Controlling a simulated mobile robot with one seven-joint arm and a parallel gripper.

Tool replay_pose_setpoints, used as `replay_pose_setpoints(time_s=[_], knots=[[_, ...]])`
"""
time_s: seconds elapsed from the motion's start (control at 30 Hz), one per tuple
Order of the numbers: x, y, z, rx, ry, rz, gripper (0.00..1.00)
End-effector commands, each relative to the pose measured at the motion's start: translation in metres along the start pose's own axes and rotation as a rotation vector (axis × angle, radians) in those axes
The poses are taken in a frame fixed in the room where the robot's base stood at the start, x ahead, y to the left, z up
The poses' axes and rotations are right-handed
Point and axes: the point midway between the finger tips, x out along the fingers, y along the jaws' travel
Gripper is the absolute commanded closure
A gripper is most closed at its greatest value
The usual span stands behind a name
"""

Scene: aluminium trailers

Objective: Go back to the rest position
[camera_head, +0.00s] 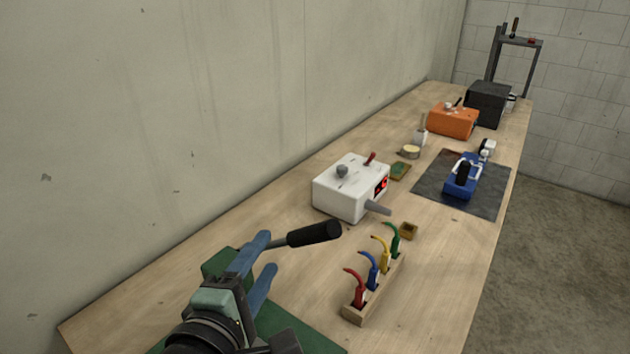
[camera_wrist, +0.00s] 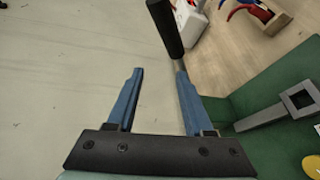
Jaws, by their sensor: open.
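My gripper (camera_head: 270,254) is at the near end of the bench, its two blue fingers spread with nothing visible between them. It also shows in the wrist view (camera_wrist: 160,73), where the gap between the fingers is clear. A black handle (camera_head: 314,234) on a metal shaft stands out just beyond the fingers. In the wrist view the handle (camera_wrist: 164,27) lies ahead of the right finger, and its shaft passes behind that fingertip. I cannot tell whether they touch. The shaft's far end is hidden.
Green equipment (camera_wrist: 270,75) with a grey metal bar lies right of my fingers. A wooden rack (camera_head: 373,292) holds several coloured hooked tools. Beyond are a white box (camera_head: 345,195), a blue device (camera_head: 460,185) on a dark mat and an orange box (camera_head: 452,120). The wall borders the bench's left side.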

Motion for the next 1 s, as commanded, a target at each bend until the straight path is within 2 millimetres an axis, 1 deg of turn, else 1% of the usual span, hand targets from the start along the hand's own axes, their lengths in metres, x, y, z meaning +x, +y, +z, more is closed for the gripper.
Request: replay_pose_setpoints(time_s=[0.03, 0.07, 0.1, 0.13, 0.17, 0.2, 0.27, 0.3, 0.37, 0.4, 0.43, 0.5, 0.53, 0.6, 0.67, 0.7, 1.0], knots=[[0.002, 0.038, 0.011, 0.181, 0.027, 0.083, 0.48], [0.002, 0.059, 0.017, 0.297, 0.055, 0.133, 0.48], [-0.001, 0.088, 0.026, 0.449, 0.097, 0.198, 0.48], [-0.004, 0.109, 0.034, 0.561, 0.134, 0.247, 0.48], [-0.010, 0.131, 0.042, 0.670, 0.175, 0.296, 0.48], [-0.018, 0.158, 0.053, 0.810, 0.235, 0.359, 0.48], [-0.035, 0.196, 0.071, 1.005, 0.338, 0.449, 0.48], [-0.048, 0.219, 0.083, 1.122, 0.413, 0.502, 0.48], [-0.070, 0.248, 0.100, 1.273, 0.529, 0.573, 0.48], [-0.084, 0.265, 0.110, 1.357, 0.604, 0.610, 0.48], [-0.094, 0.275, 0.117, 1.412, 0.659, 0.635, 0.48], [-0.115, 0.294, 0.131, 1.513, 0.772, 0.676, 0.48], [-0.122, 0.299, 0.135, 1.546, 0.813, 0.688, 0.48], [-0.136, 0.309, 0.143, 1.602, 0.887, 0.706, 0.48], [-0.143, 0.314, 0.147, 1.630, 0.927, 0.714, 0.48], [-0.145, 0.315, 0.148, 1.640, 0.941, 0.717, 0.48], [-0.145, 0.315, 0.148, 1.640, 0.941, 0.717, 0.48]])
